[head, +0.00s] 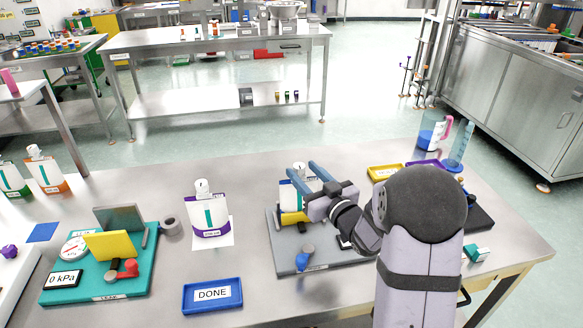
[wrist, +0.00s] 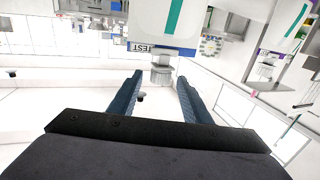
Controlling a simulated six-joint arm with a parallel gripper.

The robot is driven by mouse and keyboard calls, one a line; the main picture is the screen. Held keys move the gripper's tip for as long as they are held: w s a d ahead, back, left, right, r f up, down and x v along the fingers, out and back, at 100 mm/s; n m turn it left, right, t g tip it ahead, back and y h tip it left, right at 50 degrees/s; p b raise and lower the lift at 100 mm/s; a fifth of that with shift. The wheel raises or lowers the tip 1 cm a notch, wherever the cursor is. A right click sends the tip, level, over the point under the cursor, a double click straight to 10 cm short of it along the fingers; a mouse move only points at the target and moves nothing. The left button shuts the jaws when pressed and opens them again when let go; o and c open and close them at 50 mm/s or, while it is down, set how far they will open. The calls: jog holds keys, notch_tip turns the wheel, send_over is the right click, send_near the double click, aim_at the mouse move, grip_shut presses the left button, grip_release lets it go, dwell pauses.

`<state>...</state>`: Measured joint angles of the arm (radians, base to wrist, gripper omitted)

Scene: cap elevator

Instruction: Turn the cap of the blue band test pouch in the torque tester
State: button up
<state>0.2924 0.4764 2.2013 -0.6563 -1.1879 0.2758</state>
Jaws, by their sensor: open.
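The test pouch (head: 286,194) stands upright in the torque tester (head: 291,262), a grey plate with a yellow clamp (head: 294,217) at the pouch's lower part. My arm hides much of its right side. In the wrist view the pouch (wrist: 160,20) appears upside down with a blue band marked TEST. Its pale cap (wrist: 161,74) points toward me. My gripper (head: 302,166) is open, its two blue fingers at the height of the cap. In the wrist view the fingertips (wrist: 160,77) lie on either side of the cap, with gaps; I see no contact.
A purple-band pouch (head: 209,214) stands left of the tester. The blue DONE tray (head: 212,296) lies at the front. A teal leak tester (head: 125,285) is at the left. A yellow tray (head: 385,173) and a beaker of blue liquid (head: 430,135) stand behind my arm.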

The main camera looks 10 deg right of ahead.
aim_at(297, 164)
jog(key=shift+w+a, duration=0.15)
jog(key=shift+w, duration=0.3)
jog(key=shift+p+x, duration=1.05)
jog(key=shift+x, duration=2.15)
jog(key=c, duration=1)
jog(key=m+h+b, duration=0.1)
jog(key=h+b, duration=0.1)
jog(key=b, duration=0.1)
jog(key=shift+d+m+t+h, duration=0.3)
jog(key=shift+m+h, duration=0.1)
jog(key=shift+c, duration=0.2)
